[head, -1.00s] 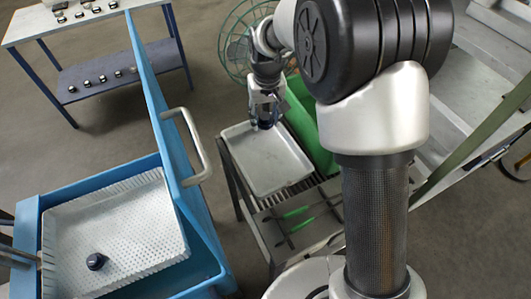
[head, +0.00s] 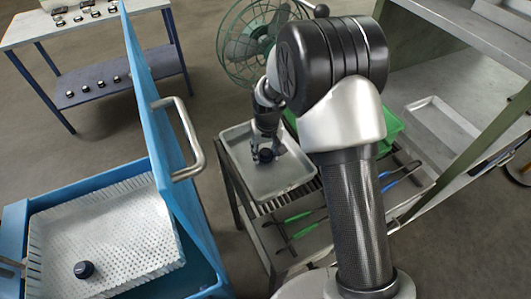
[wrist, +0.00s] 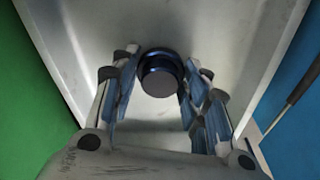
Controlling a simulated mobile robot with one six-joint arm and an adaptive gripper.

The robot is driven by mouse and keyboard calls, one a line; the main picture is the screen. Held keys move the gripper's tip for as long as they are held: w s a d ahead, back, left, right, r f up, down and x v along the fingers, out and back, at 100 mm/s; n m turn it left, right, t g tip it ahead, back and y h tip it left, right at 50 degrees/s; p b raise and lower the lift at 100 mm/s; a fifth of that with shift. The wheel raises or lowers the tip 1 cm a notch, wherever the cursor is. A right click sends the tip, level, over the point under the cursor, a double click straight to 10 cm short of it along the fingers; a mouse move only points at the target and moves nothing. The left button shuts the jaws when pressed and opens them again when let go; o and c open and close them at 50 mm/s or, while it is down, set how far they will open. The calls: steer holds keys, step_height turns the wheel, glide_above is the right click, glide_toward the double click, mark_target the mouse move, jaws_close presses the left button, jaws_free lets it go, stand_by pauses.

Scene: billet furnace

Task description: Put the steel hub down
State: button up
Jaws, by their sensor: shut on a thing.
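A dark round steel hub (head: 265,155) is held between the fingers of my gripper (head: 264,145), inside the outline of a grey metal tray (head: 291,186) on a slatted rack. In the wrist view the hub (wrist: 161,75) sits between the two fingertips of my gripper (wrist: 158,82), with the bare tray floor (wrist: 140,30) beyond it. My gripper is shut on the hub and points down. I cannot tell whether the hub touches the tray floor.
A blue bin (head: 200,245) with an open lid (head: 148,120) holds a white perforated tray (head: 120,225) with another dark hub (head: 84,269). A green fan (head: 245,45) stands behind. Green-handled tongs (head: 300,215) lie on the rack. A table (head: 105,22) with small parts stands back left.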

steer(key=shift+r, duration=0.1)
steer(key=shift+f, duration=0.2)
steer(key=o, duration=1.4)
steer(key=shift+o, duration=0.2)
steer(key=shift+r, duration=0.15)
